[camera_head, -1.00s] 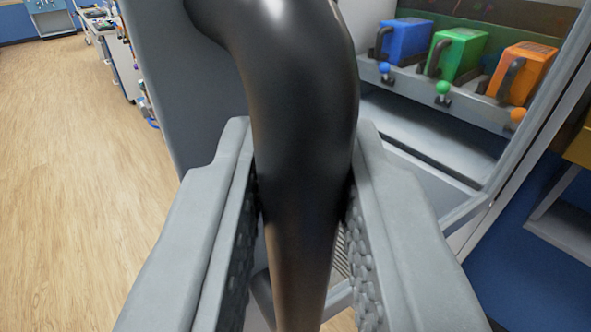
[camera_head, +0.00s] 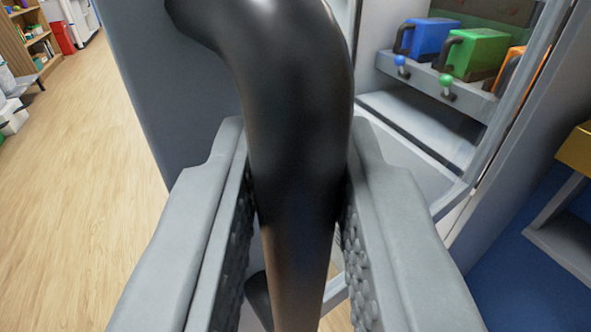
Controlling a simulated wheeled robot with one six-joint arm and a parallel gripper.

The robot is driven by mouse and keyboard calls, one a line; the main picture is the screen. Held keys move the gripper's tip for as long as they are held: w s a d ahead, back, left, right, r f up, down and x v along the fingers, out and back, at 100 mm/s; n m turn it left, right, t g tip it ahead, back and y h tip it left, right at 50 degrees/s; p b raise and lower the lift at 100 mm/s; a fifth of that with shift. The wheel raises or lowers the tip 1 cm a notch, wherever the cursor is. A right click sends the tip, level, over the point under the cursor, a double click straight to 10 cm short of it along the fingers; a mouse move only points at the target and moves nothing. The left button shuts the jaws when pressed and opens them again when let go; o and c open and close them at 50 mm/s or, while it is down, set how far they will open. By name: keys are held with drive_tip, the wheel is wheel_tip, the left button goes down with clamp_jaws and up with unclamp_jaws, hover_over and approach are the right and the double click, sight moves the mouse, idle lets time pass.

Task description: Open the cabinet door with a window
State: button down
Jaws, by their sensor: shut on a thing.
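My gripper (camera_head: 297,190) is shut on a thick black curved handle (camera_head: 292,100), with one grey ridged finger pressed to each side. The handle fills the middle of the view and hides much of what is behind it. A grey panel (camera_head: 165,90), seemingly the cabinet door, stands behind and left of the handle. The cabinet's interior (camera_head: 425,130) shows at the upper right, beyond a pale frame edge. Inside, a blue box (camera_head: 430,36), a green box (camera_head: 474,52) and part of an orange box (camera_head: 513,62) sit on a shelf. I cannot make out the window clearly.
Open wooden floor (camera_head: 75,160) lies to the left. Shelves (camera_head: 30,40) and a red bin (camera_head: 60,38) stand far at the upper left. A yellow block (camera_head: 577,155) on a grey stand (camera_head: 560,230) is at the right, by a blue surface.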

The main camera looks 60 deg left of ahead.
drive_tip(key=shift+w+d, duration=0.1)
drive_tip(key=shift+d, duration=0.05)
drive_tip(key=c, duration=1.3)
unclamp_jaws()
drive_tip(key=shift+w, duration=0.1)
drive_tip(key=shift+c, duration=0.2)
drive_tip(key=v, duration=1.7)
drive_tip(key=shift+d, duration=0.2)
drive_tip(key=shift+f, duration=0.1)
